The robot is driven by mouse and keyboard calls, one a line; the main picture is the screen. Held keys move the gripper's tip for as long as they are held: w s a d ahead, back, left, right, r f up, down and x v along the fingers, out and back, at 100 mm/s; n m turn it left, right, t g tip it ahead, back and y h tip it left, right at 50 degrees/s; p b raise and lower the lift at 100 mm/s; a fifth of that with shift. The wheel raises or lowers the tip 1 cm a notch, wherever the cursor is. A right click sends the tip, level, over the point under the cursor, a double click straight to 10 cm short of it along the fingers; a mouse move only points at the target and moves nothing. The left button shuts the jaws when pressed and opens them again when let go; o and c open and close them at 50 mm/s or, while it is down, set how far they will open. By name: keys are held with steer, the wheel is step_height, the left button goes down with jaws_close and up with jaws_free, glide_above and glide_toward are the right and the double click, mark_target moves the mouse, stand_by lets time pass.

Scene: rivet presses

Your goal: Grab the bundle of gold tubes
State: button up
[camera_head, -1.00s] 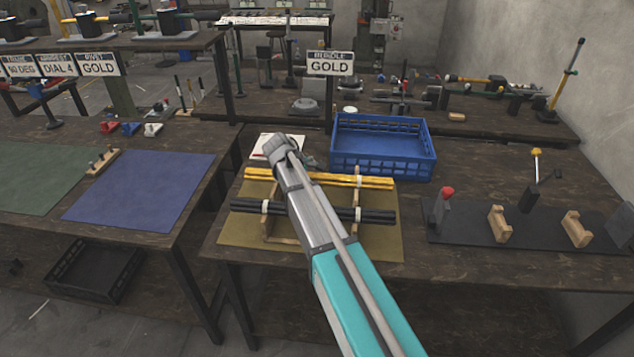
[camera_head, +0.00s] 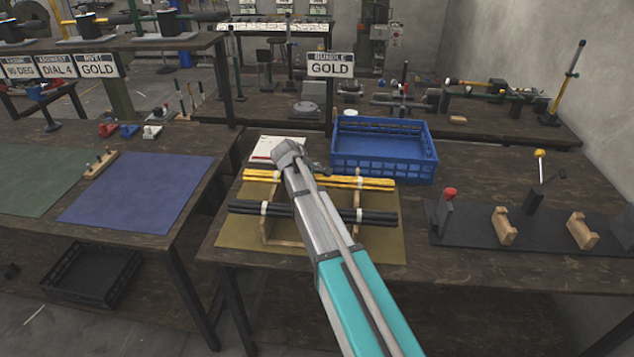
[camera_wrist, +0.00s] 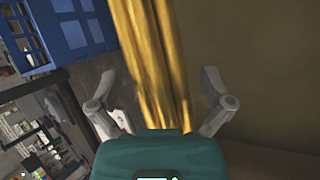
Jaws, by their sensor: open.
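The bundle of gold tubes (camera_head: 340,181) lies across the rear of a wooden rack on the olive mat (camera_head: 235,230), with pale bands around it. A bundle of black tubes (camera_head: 378,216) lies across the front of the same rack. My arm passes over both bundles and hides their middle parts. In the wrist view the gold tubes (camera_wrist: 152,60) run up the picture between the two open fingers of my gripper (camera_wrist: 160,98). Neither finger visibly presses on the tubes. In the head view the fingers are mostly hidden behind the end of my arm.
A blue crate (camera_head: 383,168) stands just behind the gold tubes, and shows at the upper left of the wrist view (camera_wrist: 75,30). A white sheet (camera_head: 268,148) lies at the back left. A dark fixture board (camera_head: 480,235) with wooden blocks is at right. A sign (camera_head: 330,65) reads BUNDLE GOLD.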

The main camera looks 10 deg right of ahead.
mark_target(317, 176)
steer(key=c, duration=1.3)
steer(key=shift+r+p, duration=0.25)
steer(key=shift+p, duration=0.05)
step_height(317, 176, up, 3)
steer(key=p, duration=0.2)
steer(key=shift+f+p, duration=0.15)
steer(key=shift+p, duration=0.2)
steer(key=s+r+p, duration=0.1)
steer(key=r+p, duration=0.1)
steer(key=s+a+r+p, duration=0.1)
steer(key=s+r+p, duration=0.1)
steer(key=s+a+r+p, duration=0.1)
steer(key=r+p, duration=0.1)
steer(key=shift+s+r, duration=0.2)
steer(key=shift+s, duration=0.15)
steer(key=shift+c, duration=0.2)
steer(key=s+a+r+p, duration=0.3)
steer(key=s, duration=0.5)
steer(key=shift+a+r+p, duration=0.2)
steer(key=shift+p, duration=0.2)
